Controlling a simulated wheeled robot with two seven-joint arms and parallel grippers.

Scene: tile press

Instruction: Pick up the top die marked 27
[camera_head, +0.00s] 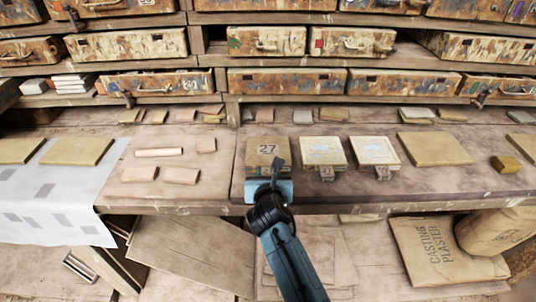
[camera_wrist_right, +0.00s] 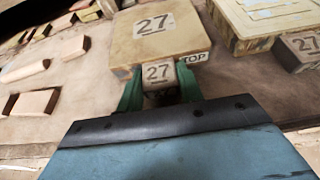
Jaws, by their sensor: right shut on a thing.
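The top die marked 27 (camera_head: 267,152) is a tan square block with a 27 label, lying flat on the bench near its front edge. It also shows in the right wrist view (camera_wrist_right: 180,33). A small tab marked 27 (camera_wrist_right: 158,74) projects from its near side, with the word TOP beside it. My right gripper (camera_head: 269,181) reaches in from below, and in the wrist view its green fingers (camera_wrist_right: 157,88) stand on either side of the tab, shut on it. The head view hides the tab behind the gripper. My left gripper is not in view.
Two paler dies, one of them (camera_head: 322,151) close by on the right and another (camera_head: 375,151) beyond it, have similar tabs. Pinkish clay pieces (camera_head: 181,175) lie to the left. Drawers (camera_head: 287,81) line the back.

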